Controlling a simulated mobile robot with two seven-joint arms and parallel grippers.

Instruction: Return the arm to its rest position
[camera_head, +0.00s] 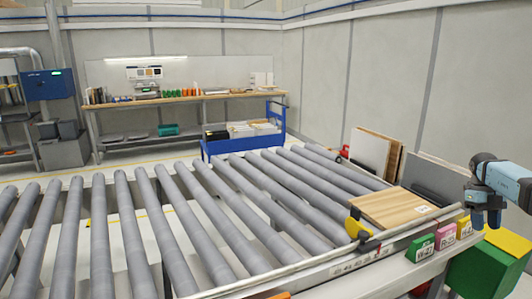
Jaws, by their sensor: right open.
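My right arm comes in from the right edge. Its gripper (486,222) points down, with its dark fingers apart and nothing seen between them. It hangs above and beside the colored bins at the right end of the conveyor. A light wooden board (392,207) with a small white label lies flat at the right end of the rollers, to the left of the gripper and apart from it. My left gripper is not in view.
A roller conveyor (130,225) fills the foreground. Green, pink and yellow labelled bins (445,237) line its right edge, near a larger green box (487,268). Panels (371,155) lean behind the board. A blue cart (243,143) and workbench (185,99) stand at the back.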

